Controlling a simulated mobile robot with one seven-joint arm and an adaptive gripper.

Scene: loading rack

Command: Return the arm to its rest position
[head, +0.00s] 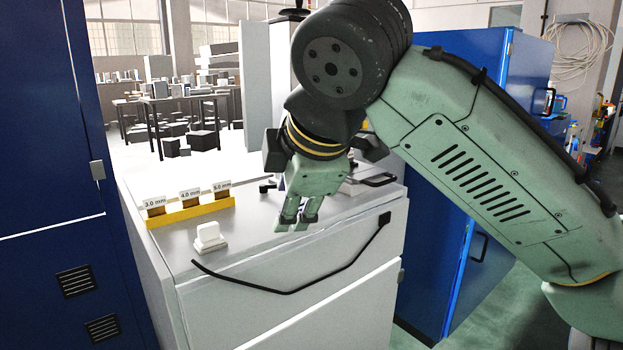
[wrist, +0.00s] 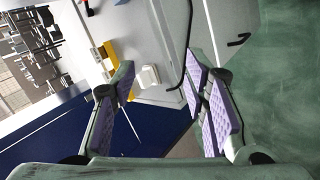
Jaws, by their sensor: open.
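My gripper (head: 297,222) hangs above the right part of the white cabinet top in the head view, at the end of my green arm. In the wrist view my gripper (wrist: 165,98) shows its two purple-padded fingers spread wide apart, with nothing between the pads. A small white block (head: 208,237) sits on the cabinet top to the left of the gripper. It also shows in the wrist view (wrist: 149,76), beyond the fingers and apart from them.
A yellow rack (head: 190,212) with labels 3.0, 4.0 and 5.0 mm stands on the white cabinet (head: 290,260). A black cable or handle (head: 290,291) runs along its front. Blue cabinets stand at left (head: 45,130) and right (head: 490,190). Tables with boxes stand behind.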

